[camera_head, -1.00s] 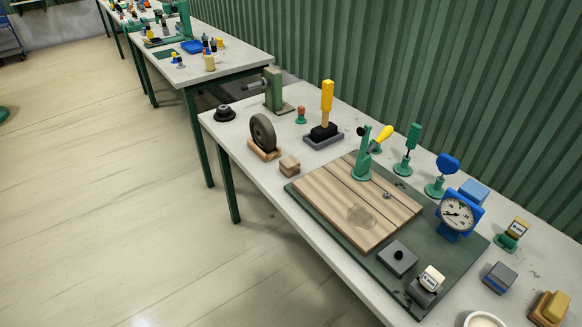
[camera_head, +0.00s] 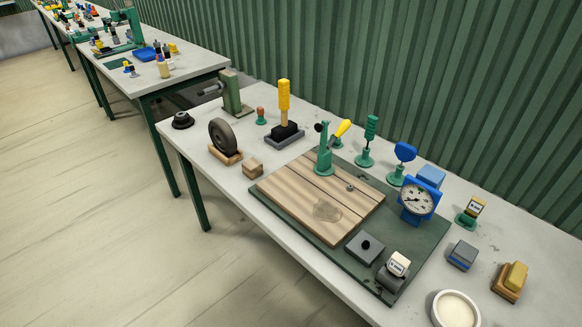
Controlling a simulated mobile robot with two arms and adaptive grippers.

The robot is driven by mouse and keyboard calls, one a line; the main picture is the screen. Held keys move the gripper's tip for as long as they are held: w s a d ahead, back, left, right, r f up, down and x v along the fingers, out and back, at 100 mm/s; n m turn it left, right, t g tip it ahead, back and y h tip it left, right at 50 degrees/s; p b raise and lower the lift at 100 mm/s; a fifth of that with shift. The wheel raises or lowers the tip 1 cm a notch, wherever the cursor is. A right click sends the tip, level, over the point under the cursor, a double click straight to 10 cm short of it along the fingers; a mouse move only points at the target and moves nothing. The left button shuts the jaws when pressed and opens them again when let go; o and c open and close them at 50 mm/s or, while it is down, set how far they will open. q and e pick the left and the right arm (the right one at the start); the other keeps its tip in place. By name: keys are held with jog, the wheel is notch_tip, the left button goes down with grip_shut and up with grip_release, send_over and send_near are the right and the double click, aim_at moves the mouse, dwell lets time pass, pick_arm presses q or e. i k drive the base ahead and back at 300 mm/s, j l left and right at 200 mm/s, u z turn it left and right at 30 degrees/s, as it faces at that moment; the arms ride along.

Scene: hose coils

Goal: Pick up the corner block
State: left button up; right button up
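I cannot tell for certain which thing is the corner block. A small wooden block (camera_head: 253,167) sits on the near table, beside the wheel on its wooden base. A dark grey block with a black knob (camera_head: 365,247) sits on the green mat by the wooden board. A grey and blue block (camera_head: 462,255) and a yellow block on a brown wooden base (camera_head: 510,282) stand at the right on the bare table. Neither of my grippers is in view.
The near table (camera_head: 540,235) holds a green mat (camera_head: 425,262) with a wooden board (camera_head: 310,198) and a blue dial gauge (camera_head: 417,200). A round white dish (camera_head: 455,309) stands at the front edge. A corrugated green wall (camera_head: 450,80) runs behind. The floor (camera_head: 90,220) at left is clear.

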aim_at(252, 169)
jog(key=i+j+z, duration=0.15)
jog(key=j+z, duration=0.5)
jog(key=z, duration=0.15)
jog(key=i+j+z, duration=0.1)
jog(key=j+z, duration=0.7)
